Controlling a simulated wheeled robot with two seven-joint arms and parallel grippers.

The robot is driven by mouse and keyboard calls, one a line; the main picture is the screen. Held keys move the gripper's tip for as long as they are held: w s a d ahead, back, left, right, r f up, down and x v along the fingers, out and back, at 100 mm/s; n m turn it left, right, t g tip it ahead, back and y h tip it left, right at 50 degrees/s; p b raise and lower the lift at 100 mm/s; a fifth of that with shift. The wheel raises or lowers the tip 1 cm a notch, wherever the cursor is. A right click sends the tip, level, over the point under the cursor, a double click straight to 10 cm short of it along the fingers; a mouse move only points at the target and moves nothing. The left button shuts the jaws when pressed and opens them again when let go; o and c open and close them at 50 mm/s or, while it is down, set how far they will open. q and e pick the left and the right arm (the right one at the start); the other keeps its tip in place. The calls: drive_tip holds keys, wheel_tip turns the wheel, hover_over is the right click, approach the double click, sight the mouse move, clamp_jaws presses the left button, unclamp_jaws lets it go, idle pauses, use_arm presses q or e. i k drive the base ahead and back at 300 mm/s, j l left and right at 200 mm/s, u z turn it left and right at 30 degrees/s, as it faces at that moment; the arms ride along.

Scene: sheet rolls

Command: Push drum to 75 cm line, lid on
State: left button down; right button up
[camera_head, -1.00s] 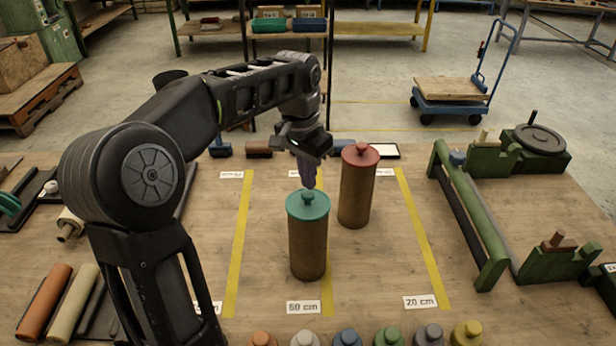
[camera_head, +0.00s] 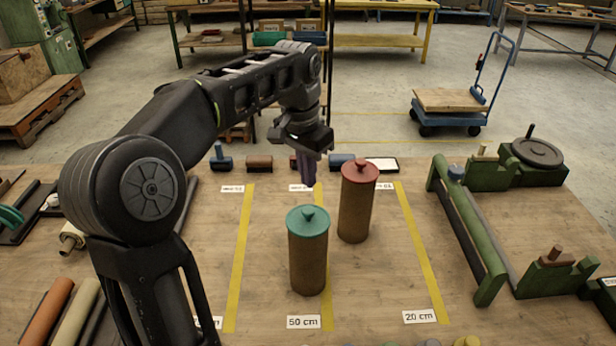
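A brown drum (camera_head: 308,266) stands upright with a green lid (camera_head: 307,222) seated on top, its knob up. Its right side overlaps the middle yellow line (camera_head: 327,310), labelled 50 cm (camera_head: 303,322). A second brown drum (camera_head: 355,213) with a red lid (camera_head: 360,173) stands behind and to the right, between the middle and right lines. My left gripper (camera_head: 308,183) points down behind and above the green lid's knob, apart from it. Its dark purple fingers look close together; whether they are shut is unclear. My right gripper is out of view.
The left yellow line (camera_head: 238,260) has its near label partly hidden by my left arm. The right line (camera_head: 420,250) is labelled 20 cm (camera_head: 419,317). A green frame (camera_head: 470,245) stands at right; rolls (camera_head: 45,310) lie at left. The board between left and middle lines is mostly clear.

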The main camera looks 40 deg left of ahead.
sight(307, 257)
drive_tip(key=k, duration=1)
